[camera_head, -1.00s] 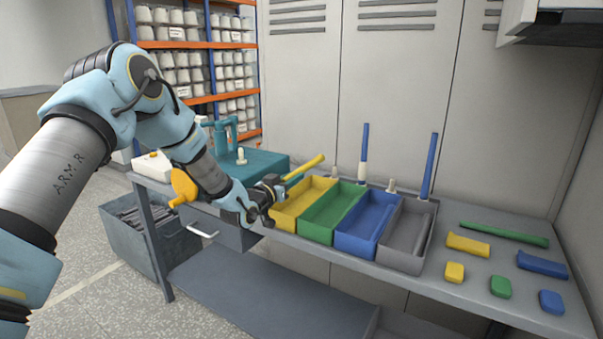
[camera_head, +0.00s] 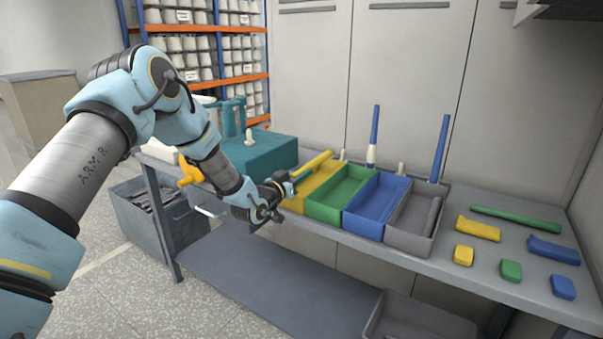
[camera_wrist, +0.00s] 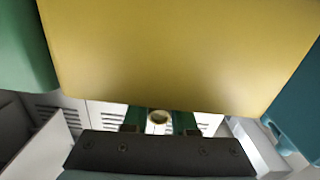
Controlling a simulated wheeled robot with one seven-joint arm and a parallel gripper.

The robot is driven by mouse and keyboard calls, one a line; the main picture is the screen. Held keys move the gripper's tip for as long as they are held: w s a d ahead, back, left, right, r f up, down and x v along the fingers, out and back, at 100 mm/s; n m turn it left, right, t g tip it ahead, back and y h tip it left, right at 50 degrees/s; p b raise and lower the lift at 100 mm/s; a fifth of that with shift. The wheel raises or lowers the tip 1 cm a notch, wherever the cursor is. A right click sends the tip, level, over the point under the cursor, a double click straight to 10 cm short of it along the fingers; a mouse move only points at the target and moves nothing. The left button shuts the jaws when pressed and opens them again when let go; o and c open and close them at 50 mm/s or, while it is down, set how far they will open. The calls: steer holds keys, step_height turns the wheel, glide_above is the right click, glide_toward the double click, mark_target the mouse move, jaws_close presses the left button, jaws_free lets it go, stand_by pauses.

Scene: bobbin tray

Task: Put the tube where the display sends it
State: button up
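My gripper (camera_head: 284,187) is at the left front of the row of bins, shut on a yellow tube (camera_head: 313,164). The tube points up and right from the fingers, in front of or over the yellow bin (camera_head: 296,205); I cannot tell its exact height. In the wrist view, a round tube end (camera_wrist: 158,117) shows between the fingers, below a large yellow surface (camera_wrist: 170,55). The green bin (camera_head: 322,211), blue bin (camera_head: 362,226) and grey bin (camera_head: 408,243) follow to the right. The grey bin holds a grey tube (camera_head: 432,217). No readable display shows.
Two blue tubes (camera_head: 375,125) (camera_head: 441,148) stand upright behind the bins, near pale pegs. A green rod (camera_head: 515,219) and several coloured blocks lie at right. A teal machine (camera_head: 258,157) stands left. A grey crate (camera_head: 405,325) is low in front of the table.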

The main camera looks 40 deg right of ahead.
steer(key=o, duration=0.5)
steer(key=shift+o, duration=0.2)
steer(key=shift+a, duration=0.1)
steer(key=b+v, duration=0.4)
steer(key=v, duration=1.4)
steer(key=shift+a, duration=0.35)
stand_by(0.4)
